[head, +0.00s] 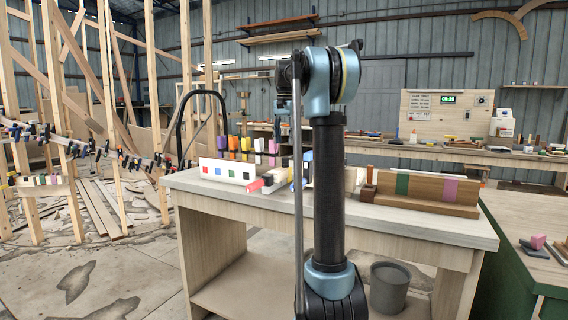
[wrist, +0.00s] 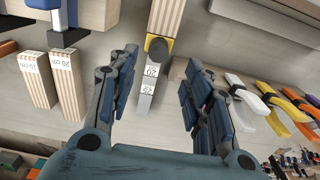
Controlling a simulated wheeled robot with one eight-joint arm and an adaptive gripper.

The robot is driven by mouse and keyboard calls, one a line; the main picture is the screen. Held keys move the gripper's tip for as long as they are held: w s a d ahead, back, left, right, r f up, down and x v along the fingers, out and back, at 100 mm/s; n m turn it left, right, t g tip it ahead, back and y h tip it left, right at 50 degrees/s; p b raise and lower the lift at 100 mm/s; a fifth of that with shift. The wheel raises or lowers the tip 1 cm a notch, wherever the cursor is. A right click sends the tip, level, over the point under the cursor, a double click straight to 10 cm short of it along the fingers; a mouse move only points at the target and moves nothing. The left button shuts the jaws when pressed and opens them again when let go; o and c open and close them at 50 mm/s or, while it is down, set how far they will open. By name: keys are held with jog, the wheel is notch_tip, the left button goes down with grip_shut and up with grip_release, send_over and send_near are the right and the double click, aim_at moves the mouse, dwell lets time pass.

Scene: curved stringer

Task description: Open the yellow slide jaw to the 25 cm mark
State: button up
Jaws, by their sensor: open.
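In the wrist view a yellow slide jaw (wrist: 164,43) with a dark round knob (wrist: 156,47) sits on a pale grey bar (wrist: 146,102). The bar carries small printed number labels, too small to read surely. A striped wooden block (wrist: 167,12) stands against the jaw's far side. My gripper (wrist: 161,58) is open and empty, with its two fingers apart on either side of the jaw and bar. I see no contact with the fingers. In the head view my arm hides the gripper, and I cannot make out the yellow jaw there.
Labelled wooden blocks (wrist: 37,80) and a blue clamp (wrist: 64,22) lie to the left in the wrist view. White, yellow and orange clamps (wrist: 262,105) line the right. In the head view, a white rack (head: 228,172) and a wooden rack (head: 425,190) stand on the workbench (head: 440,228).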

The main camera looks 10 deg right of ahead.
aim_at(285, 158)
notch_tip(285, 158, down, 10)
jog(key=shift+r, duration=0.1)
dwell(0.4)
jog(key=shift+d, duration=0.1)
grip_shut()
